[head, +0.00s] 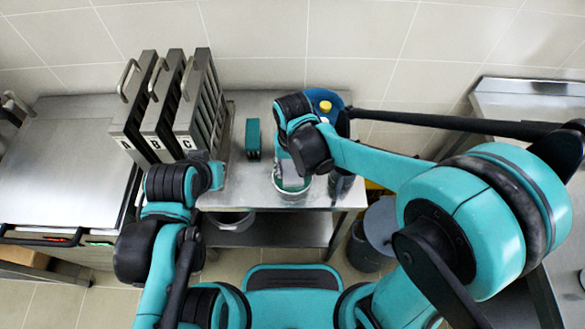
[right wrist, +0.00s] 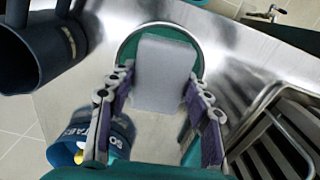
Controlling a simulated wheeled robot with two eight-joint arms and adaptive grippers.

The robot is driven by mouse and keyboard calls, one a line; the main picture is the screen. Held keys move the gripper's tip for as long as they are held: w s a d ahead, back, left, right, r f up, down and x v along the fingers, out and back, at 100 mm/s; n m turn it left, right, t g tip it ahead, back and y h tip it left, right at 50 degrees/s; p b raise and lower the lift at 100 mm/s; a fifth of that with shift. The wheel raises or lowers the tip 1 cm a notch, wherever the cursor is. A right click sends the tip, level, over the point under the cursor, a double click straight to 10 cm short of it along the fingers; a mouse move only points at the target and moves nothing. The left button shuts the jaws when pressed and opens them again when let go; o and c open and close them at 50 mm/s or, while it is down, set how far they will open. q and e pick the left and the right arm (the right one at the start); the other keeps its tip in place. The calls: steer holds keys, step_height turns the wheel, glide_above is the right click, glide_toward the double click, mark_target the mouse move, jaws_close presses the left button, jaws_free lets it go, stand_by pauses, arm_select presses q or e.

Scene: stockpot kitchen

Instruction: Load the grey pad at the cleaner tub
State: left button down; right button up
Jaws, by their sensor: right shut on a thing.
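The cleaner tub (head: 291,193) is a small round container with a pale rim and green inside, near the front edge of the steel table. It also shows in the right wrist view (right wrist: 127,52). My right gripper (right wrist: 160,95) is shut on the grey pad (right wrist: 164,72), with a finger on each side. The pad's far end lies over the tub's green opening; whether it touches the cleaner I cannot tell. In the head view my right gripper (head: 291,177) is directly at the tub. My left gripper (head: 215,176) is beside the racks, its fingers unclear.
Upright metal racks marked A, B and C (head: 190,100) stand left on the table (head: 240,196). A teal block (head: 253,138) stands between them and the tub. A blue container with a yellow cap (head: 325,106) and a dark pitcher (right wrist: 40,50) flank the tub closely.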

mark_target(292, 170)
steer(key=shift+r+p, duration=2.85)
steer(key=shift+r, duration=0.6)
